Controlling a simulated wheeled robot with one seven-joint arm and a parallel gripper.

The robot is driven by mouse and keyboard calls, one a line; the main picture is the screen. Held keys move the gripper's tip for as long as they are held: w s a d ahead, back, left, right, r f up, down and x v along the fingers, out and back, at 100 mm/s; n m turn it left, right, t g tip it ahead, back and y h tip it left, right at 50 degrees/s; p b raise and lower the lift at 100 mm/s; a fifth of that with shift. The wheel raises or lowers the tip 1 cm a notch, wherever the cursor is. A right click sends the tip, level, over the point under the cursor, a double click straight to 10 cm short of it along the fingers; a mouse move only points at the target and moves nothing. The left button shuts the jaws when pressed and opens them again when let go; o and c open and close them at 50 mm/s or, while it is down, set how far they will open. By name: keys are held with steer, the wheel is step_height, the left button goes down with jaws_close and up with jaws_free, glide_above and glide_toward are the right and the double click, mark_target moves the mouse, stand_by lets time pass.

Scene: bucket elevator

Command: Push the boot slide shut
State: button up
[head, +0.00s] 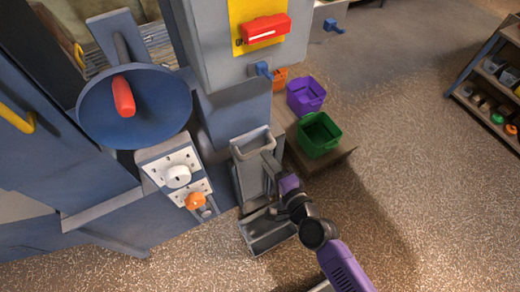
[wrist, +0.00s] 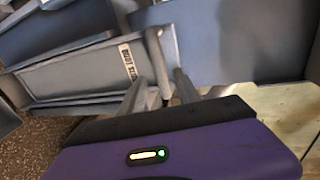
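The boot slide is a grey metal panel with a white label that seems to read "BOOT SLIDE", in the wrist view (wrist: 80,75). In the head view, a grey open-topped tray (head: 268,233) juts out low at the foot of the grey chute (head: 248,170); I cannot tell whether it is part of the slide. My gripper (head: 272,168) is at the chute's right side. In the wrist view my gripper (wrist: 160,85) has its two fingers apart, with a narrow upright grey edge at the panel's right end between or just beyond them. Contact is unclear.
A green bin (head: 319,134) and a purple bin (head: 306,94) stand on a low platform right of the chute. A control panel (head: 180,178) with knobs and a blue hopper (head: 135,110) are at left. Open floor lies at right, before a shelf (head: 490,85).

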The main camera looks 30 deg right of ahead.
steer(key=x, duration=0.5)
steer(key=shift+w+f, duration=0.1)
steer(key=shift+w, duration=0.2)
jaws_close()
stand_by(1.2)
